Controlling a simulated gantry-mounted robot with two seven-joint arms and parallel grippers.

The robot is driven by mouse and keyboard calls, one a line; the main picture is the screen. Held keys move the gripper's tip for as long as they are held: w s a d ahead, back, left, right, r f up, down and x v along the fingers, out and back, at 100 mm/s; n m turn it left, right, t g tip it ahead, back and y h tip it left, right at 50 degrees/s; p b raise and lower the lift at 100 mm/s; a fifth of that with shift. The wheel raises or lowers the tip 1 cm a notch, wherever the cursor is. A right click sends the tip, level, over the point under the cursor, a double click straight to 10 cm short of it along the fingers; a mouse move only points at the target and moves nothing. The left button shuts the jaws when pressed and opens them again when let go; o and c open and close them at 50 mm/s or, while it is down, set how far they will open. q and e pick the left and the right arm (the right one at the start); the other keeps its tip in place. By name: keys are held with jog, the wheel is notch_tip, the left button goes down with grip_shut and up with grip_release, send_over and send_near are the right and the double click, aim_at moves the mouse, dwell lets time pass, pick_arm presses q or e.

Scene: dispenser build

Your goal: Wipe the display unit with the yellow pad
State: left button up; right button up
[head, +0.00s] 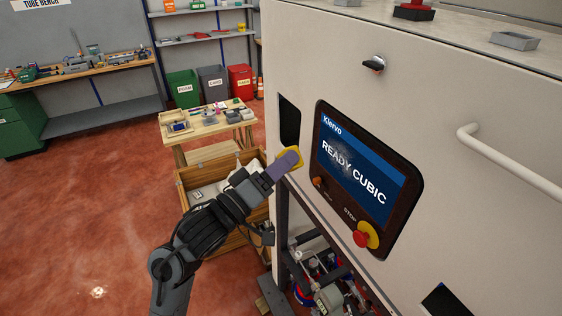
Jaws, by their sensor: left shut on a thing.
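The display unit (360,180) is set in the front of a large pale cabinet. Its blue screen reads "Klervo" and "READY CUBIC", with a pale smudge left of centre. My left gripper (285,166) is just left of the display unit and is shut on the yellow pad (294,152). Only part of the pad shows past the gripper. The pad appears apart from the screen, near the unit's left edge, though the exact gap is hard to tell. My right gripper is out of view.
A red stop button (362,238) on a yellow base and a smaller knob (319,182) sit below the screen. A white handle (520,165) sticks out at right. A wooden crate (192,182) and a small table (188,135) stand behind my left arm. Open red floor lies left.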

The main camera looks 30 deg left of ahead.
aim_at(302, 159)
pick_arm(q)
jog(key=shift+w+d+f+b, duration=0.1)
jog(key=shift+w+d+b, duration=0.45)
jog(key=shift+w, duration=0.2)
jog(key=shift+w+d+b, duration=0.45)
jog(key=shift+w+d, duration=0.05)
jog(key=shift+w, duration=0.2)
jog(key=shift+w+d+b, duration=0.4)
jog(key=shift+w+d, duration=0.1)
jog(key=shift+w, duration=0.2)
jog(key=shift+w+d, duration=0.25)
jog(key=shift+w, duration=0.05)
jog(key=shift+w+d, duration=0.55)
jog(key=shift+w, duration=0.25)
jog(key=shift+s+d, duration=0.5)
jog(key=shift+d, duration=0.2)
jog(key=shift+s+d, duration=0.5)
jog(key=shift+d, duration=0.2)
jog(key=shift+s+d+p, duration=0.2)
jog(key=shift+s+d, duration=0.4)
jog(key=shift+d, duration=0.35)
jog(key=shift+s+d+p, duration=0.2)
jog(key=shift+s+d, duration=0.4)
jog(key=shift+d, duration=0.3)
